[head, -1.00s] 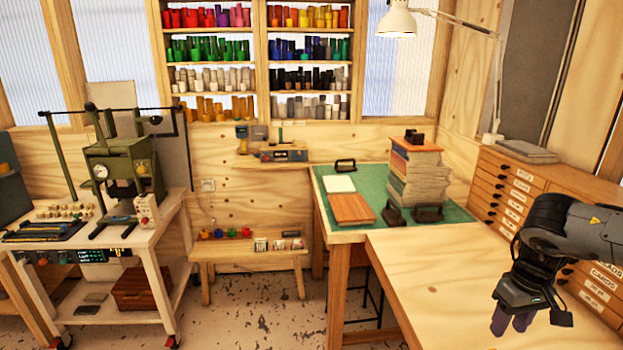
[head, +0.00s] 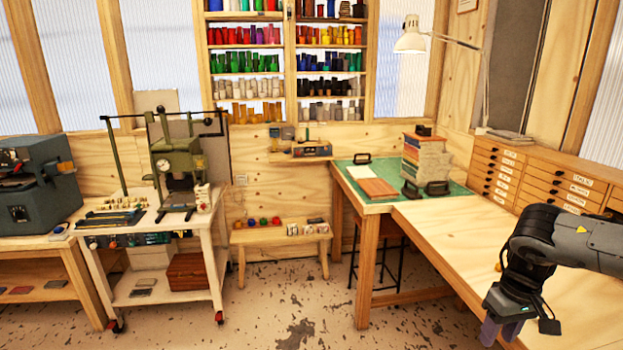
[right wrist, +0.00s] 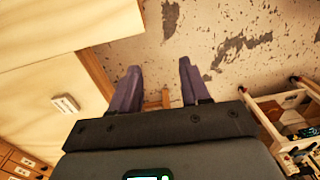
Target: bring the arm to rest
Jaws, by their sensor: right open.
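My right gripper (head: 502,330) hangs in the lower right of the head view, with its arm coming in from the right edge. It is in front of the wooden workbench (head: 462,240), near the bench's front edge. In the right wrist view its two purple-grey fingers (right wrist: 158,88) stand apart with nothing between them. Past them lie the bench edge and the speckled floor. My left gripper is not in view.
A drawer cabinet (head: 560,180) stands behind the arm. A green mat (head: 352,180) on the far table bears stacked books (head: 423,160). A trolley (head: 150,232) with a green press (head: 178,160) stands left. The floor (head: 290,310) between is open.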

